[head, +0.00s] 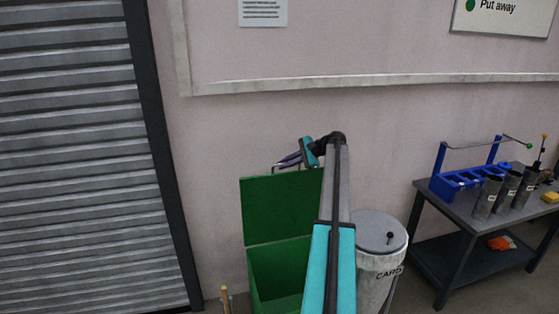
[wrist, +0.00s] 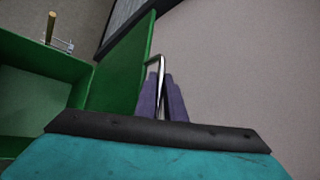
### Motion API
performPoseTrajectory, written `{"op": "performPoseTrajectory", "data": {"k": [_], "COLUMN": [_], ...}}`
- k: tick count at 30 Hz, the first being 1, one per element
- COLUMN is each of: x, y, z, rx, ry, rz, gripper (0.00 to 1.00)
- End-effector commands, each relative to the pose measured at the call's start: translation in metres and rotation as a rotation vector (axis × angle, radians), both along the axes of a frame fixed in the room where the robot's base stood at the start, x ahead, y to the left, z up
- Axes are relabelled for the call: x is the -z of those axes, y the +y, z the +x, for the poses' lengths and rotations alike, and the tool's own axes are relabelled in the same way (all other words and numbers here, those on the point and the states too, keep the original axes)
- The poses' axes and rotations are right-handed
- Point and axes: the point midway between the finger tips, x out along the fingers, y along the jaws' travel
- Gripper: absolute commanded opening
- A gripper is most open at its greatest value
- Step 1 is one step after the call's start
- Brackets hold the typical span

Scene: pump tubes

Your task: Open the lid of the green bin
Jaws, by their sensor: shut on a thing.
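The green bin (head: 277,275) stands against the wall in the head view, and its open inside shows. Its green lid (head: 282,208) is raised and stands about upright at the back of the bin. In the wrist view the lid (wrist: 125,65) shows nearly edge-on, with the bin (wrist: 45,65) at the left. A metal handle (wrist: 157,62) sits at the lid's top edge. My gripper (wrist: 163,95) has purple fingers and is shut on this handle. It also shows in the head view (head: 287,161) at the lid's top edge. My arm hides the right part of the bin and lid.
A workbench (head: 462,205) with a blue rack (head: 468,178) and grey tubes is further right. A wooden stick (head: 226,300) stands at the left, near the roller shutter (head: 90,160).

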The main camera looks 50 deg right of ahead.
Motion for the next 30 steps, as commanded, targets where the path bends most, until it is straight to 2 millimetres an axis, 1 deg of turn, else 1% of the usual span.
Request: {"op": "performPoseTrajectory", "data": {"k": [1, 3, 20, 21, 23, 24, 30], "x": [0.0003, 0.001, 0.0041, 0.0043, 0.0041, 0.0037, 0.0023], "y": [-0.0067, -0.0071, -0.0038, -0.0036, -0.003, -0.0026, -0.0008], "z": [-0.0039, -0.0043, -0.0035, -0.0034, -0.003, -0.0027, -0.0015], "rx": [0.01, 0.009, 0.005, 0.005, 0.004, 0.003, -0.001], "ry": [0.01, 0.014, 0.021, 0.022, 0.022, 0.021, 0.019], "rz": [-0.002, 0.001, 0.004, 0.004, 0.005, 0.005, 0.006], "gripper": [0.0, 0.0, 0.0, 0.14, 0.24, 0.28, 0.28]}}
